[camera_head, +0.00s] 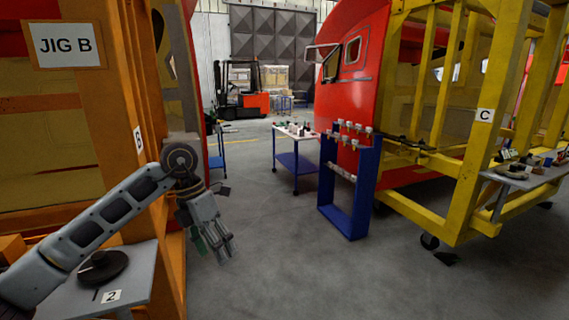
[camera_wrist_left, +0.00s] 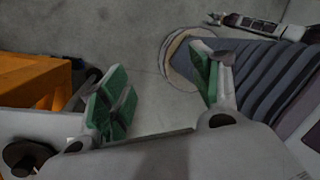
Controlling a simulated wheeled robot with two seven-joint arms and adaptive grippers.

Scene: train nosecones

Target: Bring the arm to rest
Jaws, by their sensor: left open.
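My left arm comes in from the left in the head view, bent at the wrist. Its gripper (camera_head: 220,252) points down over the grey floor beside the orange jig. In the left wrist view the gripper (camera_wrist_left: 160,92) has its two green-padded fingers apart, with nothing between them but floor and part of my own body. An arm of mine shows small at the top right of the left wrist view. Its far end may be my right gripper (camera_wrist_left: 215,19), too small to read.
The orange jig B (camera_head: 110,110) stands close on the left, with a grey shelf (camera_head: 135,275) marked 2 under my arm. A blue rack (camera_head: 365,190) and yellow frame C (camera_head: 465,185) stand right. A tool cart (camera_head: 297,161) and forklift (camera_head: 242,97) are behind. The middle floor is clear.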

